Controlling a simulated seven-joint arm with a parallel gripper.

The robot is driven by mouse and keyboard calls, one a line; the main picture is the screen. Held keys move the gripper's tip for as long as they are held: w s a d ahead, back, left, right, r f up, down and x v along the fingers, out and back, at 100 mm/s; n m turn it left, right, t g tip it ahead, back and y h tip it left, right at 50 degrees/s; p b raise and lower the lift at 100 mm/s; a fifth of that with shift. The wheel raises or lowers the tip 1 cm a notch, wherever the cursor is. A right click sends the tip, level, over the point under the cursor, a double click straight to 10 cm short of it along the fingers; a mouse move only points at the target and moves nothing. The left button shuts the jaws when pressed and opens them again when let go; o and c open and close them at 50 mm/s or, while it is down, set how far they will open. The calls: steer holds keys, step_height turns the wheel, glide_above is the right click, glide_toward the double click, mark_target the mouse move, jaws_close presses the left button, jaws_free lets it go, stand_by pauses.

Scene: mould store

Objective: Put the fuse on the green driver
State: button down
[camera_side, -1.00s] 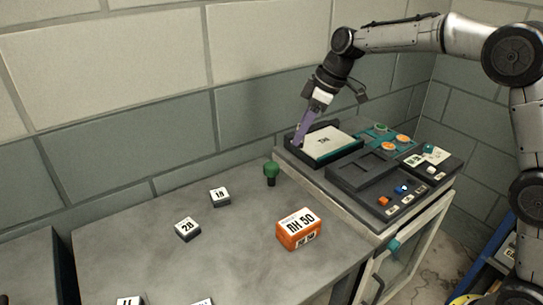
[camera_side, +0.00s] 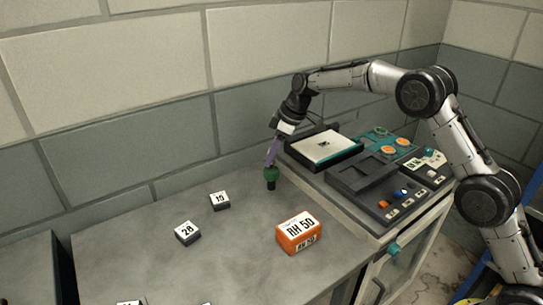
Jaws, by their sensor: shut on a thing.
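The green driver (camera_side: 271,175) stands upright on the grey bench, with a rounded green top and a dark lower part, just left of the raised equipment deck. My gripper (camera_side: 270,163) points down directly above it, its purple end at the green top. I cannot tell whether they touch. My gripper is shut on what I take to be the fuse. The fuse is too small or too hidden to make out from the purple end.
An orange box (camera_side: 299,232) sits on the bench to the right, near the deck. Two small labelled blocks (camera_side: 187,232) (camera_side: 219,200) lie to the left. The deck holds a black tray (camera_side: 324,149) with a white top and a control panel (camera_side: 399,203). Bare bench lies around the driver.

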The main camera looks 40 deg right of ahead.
steer(key=shift+f, duration=0.35)
steer(key=shift+f, duration=0.15)
steer(key=shift+c, duration=2.1)
jaws_free()
steer(key=v, duration=1.2)
steer(key=shift+r, duration=0.25)
